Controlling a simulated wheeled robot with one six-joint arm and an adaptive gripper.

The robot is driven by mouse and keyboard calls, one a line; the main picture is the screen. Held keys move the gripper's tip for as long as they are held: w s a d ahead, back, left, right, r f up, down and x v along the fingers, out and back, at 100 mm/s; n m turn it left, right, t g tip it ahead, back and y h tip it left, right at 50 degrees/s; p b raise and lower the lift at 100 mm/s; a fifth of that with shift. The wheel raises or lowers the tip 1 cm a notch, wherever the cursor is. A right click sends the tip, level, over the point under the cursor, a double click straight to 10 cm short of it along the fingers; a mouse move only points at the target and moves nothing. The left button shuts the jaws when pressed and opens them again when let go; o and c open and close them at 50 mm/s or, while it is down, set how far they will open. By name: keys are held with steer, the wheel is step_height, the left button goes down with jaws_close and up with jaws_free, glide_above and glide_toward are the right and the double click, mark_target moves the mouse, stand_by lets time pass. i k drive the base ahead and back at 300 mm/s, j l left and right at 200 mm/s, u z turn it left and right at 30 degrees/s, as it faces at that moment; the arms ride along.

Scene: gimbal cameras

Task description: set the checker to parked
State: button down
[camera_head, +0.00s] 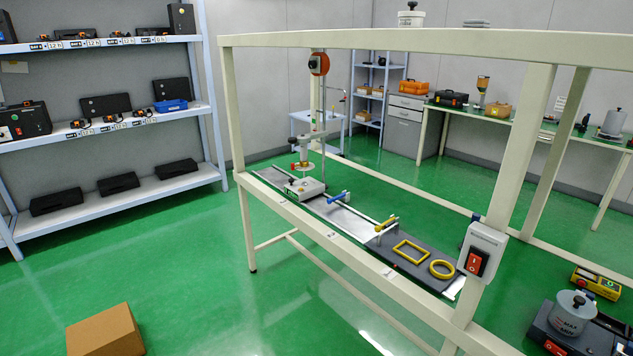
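No part is clearly labelled as the checker. A cream-framed bench (262,194) holds a small upright instrument (305,150) with a column and a round lower disc. Below it is a grey block (304,188) with a green label, at the far end of a long rail strip. A blue-handled part (338,197) and a yellow-handled part (386,223) lie along the strip. A dark plate (417,268) at the near end bears a yellow square frame (411,251) and a yellow ring (442,269). My gripper is not in view.
A grey box with a red rocker switch (475,262) is on the bench's near post. A cardboard box (105,333) lies on the green floor. Shelves (110,198) stand left. A weight-like object (572,312) and a yellow device (597,283) are at lower right. Floor at left centre is clear.

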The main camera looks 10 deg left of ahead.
mark_target(311, 187)
steer(key=i+j+u, duration=0.15)
steer(key=i+j, duration=0.2)
steer(key=i, duration=0.3)
steer(key=i+j+u, duration=0.15)
steer(key=i+j, duration=0.15)
steer(key=i, duration=0.4)
steer(key=i+j+u, duration=0.15)
steer(key=i, duration=0.55)
steer(key=i+j+u, duration=0.15)
steer(key=i, duration=0.55)
